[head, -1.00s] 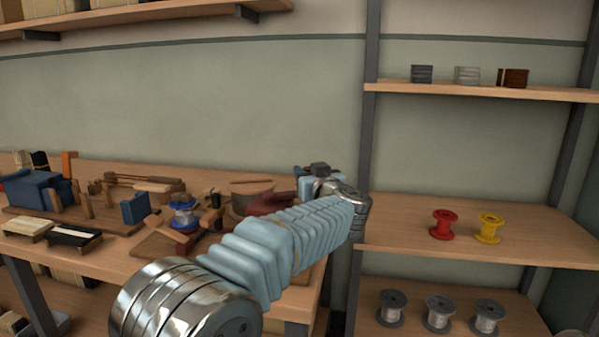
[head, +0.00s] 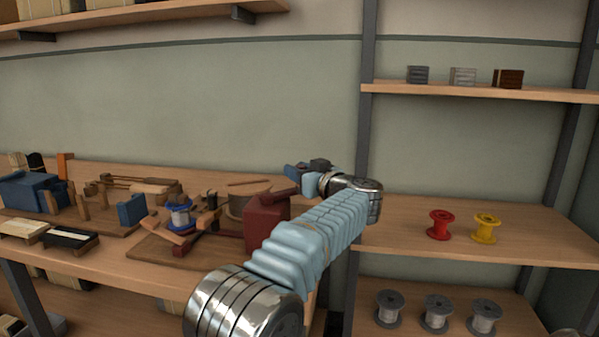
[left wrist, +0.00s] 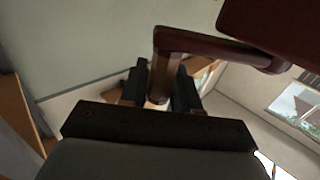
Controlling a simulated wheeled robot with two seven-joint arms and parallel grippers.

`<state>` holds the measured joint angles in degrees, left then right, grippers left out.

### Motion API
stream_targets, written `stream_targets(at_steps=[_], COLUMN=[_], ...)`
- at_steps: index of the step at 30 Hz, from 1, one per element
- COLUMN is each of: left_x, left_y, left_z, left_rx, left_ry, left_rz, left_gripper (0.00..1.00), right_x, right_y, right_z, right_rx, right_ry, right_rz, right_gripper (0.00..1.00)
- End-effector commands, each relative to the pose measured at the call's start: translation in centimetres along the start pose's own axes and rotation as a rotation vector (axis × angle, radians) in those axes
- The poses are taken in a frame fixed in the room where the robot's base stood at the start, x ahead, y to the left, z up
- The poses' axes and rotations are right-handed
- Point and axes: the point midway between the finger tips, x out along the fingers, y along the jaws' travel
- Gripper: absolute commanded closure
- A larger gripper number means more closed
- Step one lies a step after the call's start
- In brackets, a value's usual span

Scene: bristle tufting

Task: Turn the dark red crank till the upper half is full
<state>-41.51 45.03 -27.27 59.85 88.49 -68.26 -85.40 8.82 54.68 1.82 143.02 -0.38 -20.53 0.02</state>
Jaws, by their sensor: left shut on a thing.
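The dark red crank (left wrist: 215,45) shows large in the left wrist view, its arm bent down to a grip between my fingers. In the head view a dark red block (head: 266,222) stands on the bench, with a dark red piece at its top reaching toward my gripper. My left gripper (head: 308,172) is at the block's far right, shut on the crank's grip; its black fingers (left wrist: 162,90) flank the grip in the left wrist view. My forearm hides part of the block. I cannot make out an upper half or how full it is. My right gripper is out of view.
Left of the block, a wooden fixture holds a blue spool (head: 179,216). Further left are a blue block (head: 132,208), a pale brush (head: 24,229) and a black one (head: 68,238). The shelf at right holds a red spool (head: 439,225) and a yellow spool (head: 486,229).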

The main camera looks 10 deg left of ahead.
Motion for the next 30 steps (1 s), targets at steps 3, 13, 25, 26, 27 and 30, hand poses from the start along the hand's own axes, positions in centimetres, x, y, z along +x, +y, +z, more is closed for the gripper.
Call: stream_targets(at_steps=[3,13,25,26,27,30], left_x=[0.0,0.0,-6.4,-7.2,-8.2,-10.4], left_y=[0.0,0.0,0.1,0.1,0.1,0.1], left_z=[0.0,0.0,0.1,0.1,0.1,0.1], left_rx=[0.001,0.000,-0.002,-0.001,0.000,0.000], left_ry=[0.000,0.001,0.001,0.000,0.001,0.000], left_rz=[0.001,0.001,0.005,0.006,0.004,0.005], left_gripper=[0.64,0.51,0.51,0.51,0.51,0.51], right_x=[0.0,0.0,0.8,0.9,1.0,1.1], right_y=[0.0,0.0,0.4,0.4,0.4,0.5], right_z=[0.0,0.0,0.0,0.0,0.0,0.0], right_rx=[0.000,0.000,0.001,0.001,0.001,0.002], right_ry=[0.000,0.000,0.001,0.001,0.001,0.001], right_rz=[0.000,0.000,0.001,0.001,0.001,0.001], right_gripper=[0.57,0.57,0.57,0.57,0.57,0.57])
